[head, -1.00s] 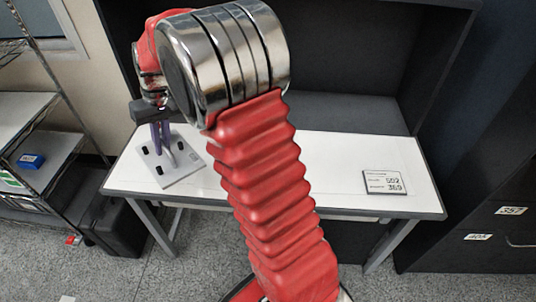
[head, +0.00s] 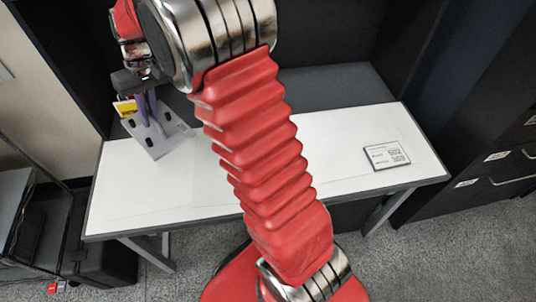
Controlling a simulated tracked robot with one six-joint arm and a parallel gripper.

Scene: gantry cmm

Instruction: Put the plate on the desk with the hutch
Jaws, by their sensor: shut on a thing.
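The plate (head: 172,143) is a flat light-grey piece with several black slots. It is in the head view at upper left, over the back left part of the white desk top. My gripper (head: 147,118), with purple fingers, is above the plate and shut on it; the exact grip point is hard to see. I cannot tell whether the plate touches the desk or hangs just above it. The desk with the hutch (head: 140,205) has a white top, grey legs and a dark hutch (head: 335,85) at its back. My red arm crosses in front and hides the middle of the desk.
A small white sign (head: 387,155) lies on the desk's right part. Dark drawer cabinets (head: 490,165) stand at the right. A shelf rack (head: 15,195) and a black box (head: 105,250) are at the left. A yellow label (head: 125,107) shows behind my gripper. Much desk top is clear.

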